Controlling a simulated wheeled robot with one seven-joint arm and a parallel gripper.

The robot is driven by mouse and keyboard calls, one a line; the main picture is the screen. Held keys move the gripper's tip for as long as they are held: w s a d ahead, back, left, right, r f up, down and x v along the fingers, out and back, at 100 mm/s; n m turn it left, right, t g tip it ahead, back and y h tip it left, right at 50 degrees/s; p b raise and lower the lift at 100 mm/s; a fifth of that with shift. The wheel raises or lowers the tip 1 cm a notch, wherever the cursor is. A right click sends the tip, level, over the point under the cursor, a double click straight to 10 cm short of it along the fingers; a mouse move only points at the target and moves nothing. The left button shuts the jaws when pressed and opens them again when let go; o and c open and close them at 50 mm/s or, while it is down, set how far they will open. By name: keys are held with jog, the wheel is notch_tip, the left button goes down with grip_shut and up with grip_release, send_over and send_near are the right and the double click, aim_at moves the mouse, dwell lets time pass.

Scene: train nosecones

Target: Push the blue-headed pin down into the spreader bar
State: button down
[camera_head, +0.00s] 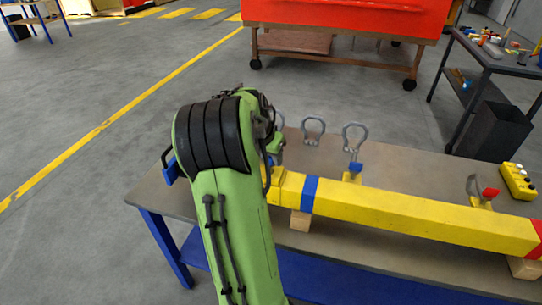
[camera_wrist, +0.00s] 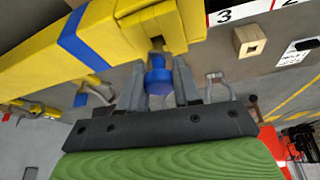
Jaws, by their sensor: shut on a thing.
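The yellow spreader bar (camera_head: 400,213) lies on wooden blocks on the table, with a blue band near its left end. In the wrist view its yellow end (camera_wrist: 150,28) has a slotted lug. A blue-headed pin (camera_wrist: 158,78) is at this lug, its head between the fingers of my gripper (camera_wrist: 160,70). My gripper is shut on the blue head, close against the lug. How deep the pin sits is hidden. In the head view my arm hides most of the gripper. Another blue head (camera_head: 355,167) shows at a lug farther right, below a grey shackle (camera_head: 354,136).
A red-headed pin (camera_head: 490,194) is at the bar's right part. A loose grey shackle (camera_head: 313,129) lies on the table (camera_head: 400,168) behind the bar. A yellow button box (camera_head: 517,181) is at the right edge. A square wooden block (camera_wrist: 249,41) shows in the wrist view.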

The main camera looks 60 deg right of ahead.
jog(key=shift+f+b, duration=0.95)
jog(key=shift+f, duration=0.3)
jog(key=c, duration=0.7)
grip_release()
jog(key=p+v, duration=0.4)
jog(key=v, duration=1.1)
jog(key=shift+s+a+r, duration=0.1)
jog(key=shift+r, duration=0.3)
jog(key=w+a+r+n+t+y, duration=0.1)
jog(key=a+n+t+y, duration=0.15)
jog(key=a+n, duration=0.7)
jog(key=w+a+n+t+y, duration=0.1)
jog(key=a+n+t, duration=0.15)
jog(key=a, duration=1.35)
jog(key=s+a+f+n, duration=0.1)
jog(key=a+n, duration=0.1)
jog(key=a, duration=0.1)
jog(key=s+a+n, duration=0.2)
jog(key=a, duration=0.1)
jog(key=s+a+f+n+t+y+p, duration=0.1)
jog(key=s+a+n, duration=0.1)
jog(key=a, duration=0.2)
jog(key=shift+s+f, duration=0.25)
jog(key=shift+f, duration=0.05)
